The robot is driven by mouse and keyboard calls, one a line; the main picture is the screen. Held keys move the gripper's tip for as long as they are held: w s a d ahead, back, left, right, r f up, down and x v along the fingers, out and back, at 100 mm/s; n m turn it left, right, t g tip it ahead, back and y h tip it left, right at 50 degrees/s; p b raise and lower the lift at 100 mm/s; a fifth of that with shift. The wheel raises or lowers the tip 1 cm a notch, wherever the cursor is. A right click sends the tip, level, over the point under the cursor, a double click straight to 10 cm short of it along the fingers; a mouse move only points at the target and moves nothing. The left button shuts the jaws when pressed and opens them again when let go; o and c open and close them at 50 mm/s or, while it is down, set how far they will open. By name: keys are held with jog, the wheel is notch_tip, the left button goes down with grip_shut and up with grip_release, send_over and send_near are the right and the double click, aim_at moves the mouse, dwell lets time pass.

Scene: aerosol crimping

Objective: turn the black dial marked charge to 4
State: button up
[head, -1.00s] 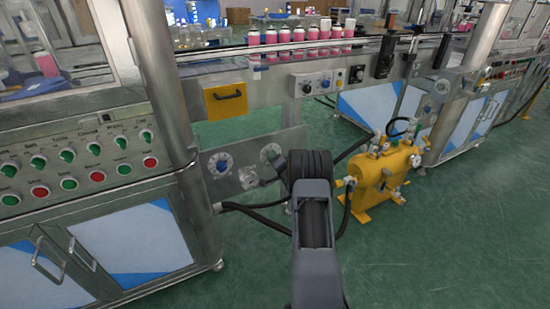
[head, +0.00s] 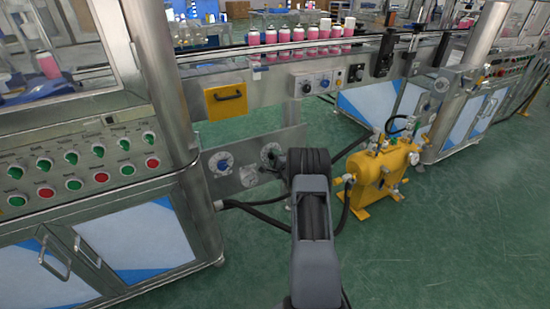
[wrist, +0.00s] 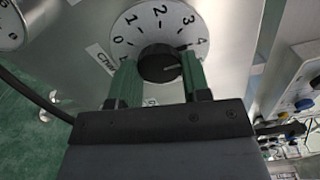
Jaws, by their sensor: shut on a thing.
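The black dial (wrist: 158,63) sits at the middle of a white round scale marked 0 to 4, beside a partly hidden label starting "Cha". My gripper (wrist: 160,76) has its two green fingers on either side of the dial and is shut on it. A light mark shows on the right part of the dial, towards the 4 side; its exact reading is hard to tell. In the head view the white scale (head: 268,151) shows on the steel panel, just left of my dark wrist, which hides part of it.
A yellow tank (head: 378,180) and black hoses stand to the right. Green floor lies open in front.

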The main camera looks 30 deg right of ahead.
dwell(0.3)
jog(key=o, duration=0.9)
jog(key=shift+s, duration=0.1)
jog(key=s+p, duration=0.1)
jog(key=s, duration=0.3)
jog(key=s+a+p, duration=0.1)
jog(key=s, duration=0.8)
jog(key=shift+s+a+p, duration=0.3)
jog(key=shift+a+p, duration=0.1)
jog(key=shift+w+r, duration=0.1)
